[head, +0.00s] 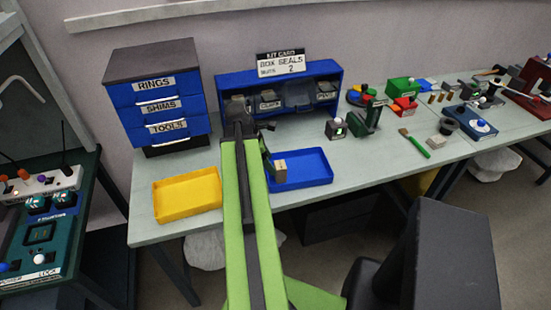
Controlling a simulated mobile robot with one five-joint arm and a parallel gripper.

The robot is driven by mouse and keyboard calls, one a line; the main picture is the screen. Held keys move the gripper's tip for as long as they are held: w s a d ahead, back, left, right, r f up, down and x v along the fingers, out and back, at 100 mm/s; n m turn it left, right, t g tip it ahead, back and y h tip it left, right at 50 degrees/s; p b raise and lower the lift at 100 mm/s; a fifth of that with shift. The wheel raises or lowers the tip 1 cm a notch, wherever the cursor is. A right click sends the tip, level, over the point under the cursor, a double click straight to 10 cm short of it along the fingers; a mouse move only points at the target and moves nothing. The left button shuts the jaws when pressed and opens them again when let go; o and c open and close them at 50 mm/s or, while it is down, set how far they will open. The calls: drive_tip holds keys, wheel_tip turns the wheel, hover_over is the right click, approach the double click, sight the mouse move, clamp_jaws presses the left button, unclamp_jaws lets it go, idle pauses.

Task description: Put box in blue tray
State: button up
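The blue tray (312,168) lies on the grey-green bench, right of my green arm. A small tan box (281,167) shows at the tray's left end. I cannot tell whether it rests in the tray or is held above it. My gripper (270,163) is at the tray's left end, right beside the box. It is small, dark and partly hidden by my arm, so its fingers do not show clearly.
A yellow tray (187,194) lies left of my arm. A blue drawer unit (157,98) and a blue shelf with a kit card (281,62) reading "BOX SEALS 2" stand behind. Small fixtures, including a green-based stand (364,122), crowd the bench to the right.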

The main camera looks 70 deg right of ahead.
drive_tip(key=p+v, duration=0.3)
drive_tip(key=v, duration=0.2)
drive_tip(key=shift+r, duration=0.15)
drive_tip(key=shift+w, duration=0.1)
drive_tip(key=w+a+f+m+t, duration=0.2)
drive_tip(key=w+a+m+t, duration=0.1)
drive_tip(key=w+a, duration=2.05)
drive_tip(key=w+a+m+y, duration=0.1)
drive_tip(key=w+a+m, duration=0.1)
drive_tip(key=a, duration=1.2)
drive_tip(key=w+a+m+y, duration=0.1)
drive_tip(key=w+a, duration=0.3)
drive_tip(key=a, duration=1)
drive_tip(key=shift+a+m+t+y, duration=0.2)
drive_tip(key=shift+m+t+y, duration=0.1)
drive_tip(key=shift+m+t, duration=0.1)
